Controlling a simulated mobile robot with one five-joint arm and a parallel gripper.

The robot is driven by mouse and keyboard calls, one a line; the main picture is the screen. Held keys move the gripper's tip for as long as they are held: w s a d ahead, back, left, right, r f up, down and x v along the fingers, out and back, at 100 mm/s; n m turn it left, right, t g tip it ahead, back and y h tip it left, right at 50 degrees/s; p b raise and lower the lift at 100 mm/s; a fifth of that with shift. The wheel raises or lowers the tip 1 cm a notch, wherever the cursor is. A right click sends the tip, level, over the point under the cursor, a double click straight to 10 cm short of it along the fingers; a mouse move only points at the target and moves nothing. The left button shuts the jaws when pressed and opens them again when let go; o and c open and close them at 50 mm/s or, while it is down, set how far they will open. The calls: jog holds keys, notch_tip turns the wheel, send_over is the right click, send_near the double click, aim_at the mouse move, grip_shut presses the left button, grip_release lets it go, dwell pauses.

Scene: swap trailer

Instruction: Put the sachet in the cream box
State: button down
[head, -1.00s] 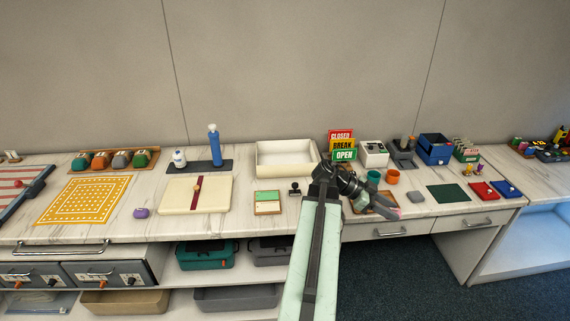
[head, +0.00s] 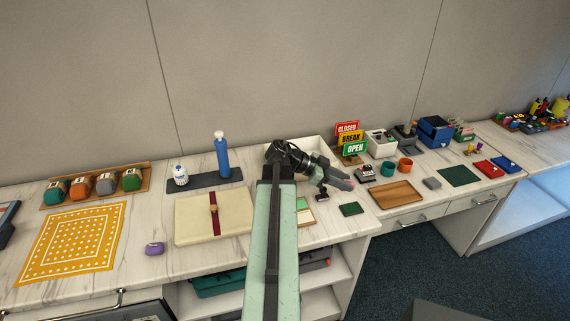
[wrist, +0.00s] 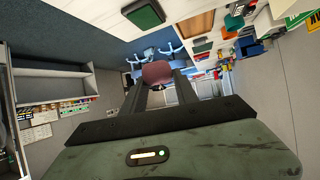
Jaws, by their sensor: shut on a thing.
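My gripper (head: 342,182) is shut on a dull pink sachet (head: 347,184), held above the counter's front part. In the wrist view the sachet (wrist: 157,72) sits between the two dark fingers (wrist: 158,84). An open cream box (head: 312,144) stands at the back of the counter, behind my arm, which hides much of it. The sachet is apart from the box, in front of it and to its right.
A flat cream case with a red band (head: 235,216) lies left of my arm. A green pad (head: 351,209) and wooden tray (head: 397,194) lie right of it. A blue bottle (head: 221,155) stands back left.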

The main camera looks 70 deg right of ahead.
jog(key=shift+w+d, duration=0.1)
jog(key=w+d+n+t+h, duration=0.1)
jog(key=w+d+n+h, duration=0.15)
jog(key=w+d, duration=1.5)
jog(key=shift+t, duration=0.3)
jog(key=f+b, duration=0.6)
jog(key=a+f+b, duration=0.1)
jog(key=f+b, duration=0.2)
jog(key=f, duration=0.1)
jog(key=shift+w+b, duration=0.3)
jog(key=shift+b, duration=0.1)
jog(key=shift+a+r, duration=0.1)
jog(key=shift+r, duration=0.25)
jog(key=shift+f, duration=0.25)
jog(key=c, duration=0.9)
grip_release()
jog(key=shift+r, duration=0.1)
jog(key=shift+c, duration=0.2)
